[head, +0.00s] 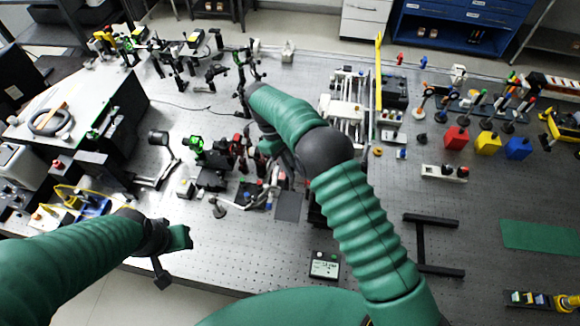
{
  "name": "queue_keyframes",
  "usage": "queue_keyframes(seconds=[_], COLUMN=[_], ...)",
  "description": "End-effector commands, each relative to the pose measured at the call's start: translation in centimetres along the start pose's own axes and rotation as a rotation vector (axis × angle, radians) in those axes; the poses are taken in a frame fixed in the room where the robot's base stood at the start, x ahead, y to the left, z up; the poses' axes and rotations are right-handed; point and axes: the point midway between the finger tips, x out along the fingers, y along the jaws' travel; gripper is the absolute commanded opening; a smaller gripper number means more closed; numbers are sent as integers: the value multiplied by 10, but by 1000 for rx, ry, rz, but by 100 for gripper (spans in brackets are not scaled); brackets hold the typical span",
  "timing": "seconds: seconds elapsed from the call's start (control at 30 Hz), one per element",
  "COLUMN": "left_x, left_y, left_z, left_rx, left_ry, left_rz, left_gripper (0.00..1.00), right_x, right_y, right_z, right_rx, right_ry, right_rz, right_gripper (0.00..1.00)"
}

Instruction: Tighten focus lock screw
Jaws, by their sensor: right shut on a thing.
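My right arm reaches over the optics in the middle of the bench and bends back down at the wrist. My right gripper (283,170) is small and partly hidden by my own arm; it is shut on a small part among the dark optical mounts (240,150). I cannot make out the focus lock screw itself, and the contact is hidden. My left gripper (171,257) hangs over the near left edge of the bench, empty, with its dark fingers apart.
The perforated bench (370,215) is crowded at its back and left. A small display box (324,265), a black H-shaped frame (433,245) and a green mat (540,237) lie toward the front. Red (456,138), yellow (487,144) and blue (518,148) blocks stand right.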

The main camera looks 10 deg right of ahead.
Motion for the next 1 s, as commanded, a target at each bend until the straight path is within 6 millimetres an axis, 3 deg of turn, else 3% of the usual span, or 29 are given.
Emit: queue_keyframes(seconds=[0.43, 1.0], left_x=[4, 4], left_y=[0, 0], left_z=[1, 1], left_rx=[0, 0], left_ry=[0, 0], left_rz=[0, 0], left_gripper=[36, 36], right_x=[-4, -5], right_y=[4, 5], right_z=[-2, -2], right_rx=[250, 299], right_ry=[14, 16], right_rz=[-97, -115], right_gripper=[0, 0])
